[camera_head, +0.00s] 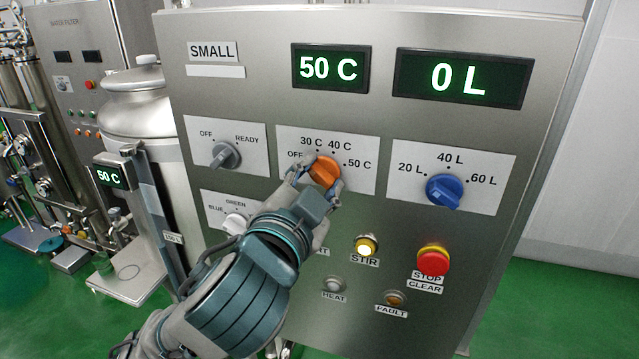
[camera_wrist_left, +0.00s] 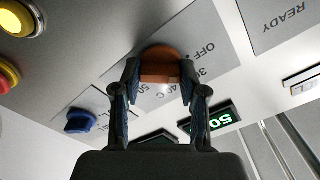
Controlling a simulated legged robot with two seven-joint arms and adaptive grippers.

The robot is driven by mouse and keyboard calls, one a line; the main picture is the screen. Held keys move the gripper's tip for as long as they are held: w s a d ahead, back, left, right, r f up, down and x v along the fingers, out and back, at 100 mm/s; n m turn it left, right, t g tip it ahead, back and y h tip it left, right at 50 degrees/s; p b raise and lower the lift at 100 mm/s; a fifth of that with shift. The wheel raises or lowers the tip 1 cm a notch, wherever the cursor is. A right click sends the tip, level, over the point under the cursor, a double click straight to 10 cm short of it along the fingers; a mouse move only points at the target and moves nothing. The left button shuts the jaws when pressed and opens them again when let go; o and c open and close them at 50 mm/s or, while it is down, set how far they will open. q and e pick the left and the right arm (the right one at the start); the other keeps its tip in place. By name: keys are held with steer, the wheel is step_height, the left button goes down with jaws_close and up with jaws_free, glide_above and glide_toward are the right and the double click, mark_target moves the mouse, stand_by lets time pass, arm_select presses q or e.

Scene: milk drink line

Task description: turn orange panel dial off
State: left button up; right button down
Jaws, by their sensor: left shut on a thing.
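The orange dial (camera_head: 324,170) sits on a white plate marked OFF, 30 C, 40 C and 50 C on the steel panel (camera_head: 260,110). My left gripper (camera_head: 318,180) is at the dial with a finger on either side of it. In the left wrist view the two fingers (camera_wrist_left: 160,85) are shut on the orange dial (camera_wrist_left: 160,62). Which mark the dial points to is hard to tell. The display above (camera_head: 329,68) reads 50 C. My right gripper is not in view.
A blue dial (camera_head: 444,190) is to the right, and a grey OFF/READY dial (camera_head: 225,155) to the left. A white dial (camera_head: 236,222) is close to my left arm. Below are a lit yellow STIR button (camera_head: 366,245) and a red STOP button (camera_head: 433,259).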

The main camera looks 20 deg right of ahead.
arm_select(q)
steer(key=shift+d+f+n, duration=0.1)
steer(key=shift+f+n, duration=0.1)
steer(key=shift+n, duration=0.65)
steer(key=shift+f+n, duration=0.2)
steer(key=shift+n, duration=0.65)
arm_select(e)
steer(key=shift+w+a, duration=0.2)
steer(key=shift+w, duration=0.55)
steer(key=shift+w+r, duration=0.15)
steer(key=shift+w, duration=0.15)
arm_select(q)
steer(key=o, duration=1.1)
steer(key=shift+w, duration=0.1)
steer(key=shift+r, duration=0.2)
steer(key=shift+s, duration=0.2)
steer(key=v, duration=1.1)
steer(key=shift+a+f, duration=0.1)
steer(key=shift+a, duration=0.15)
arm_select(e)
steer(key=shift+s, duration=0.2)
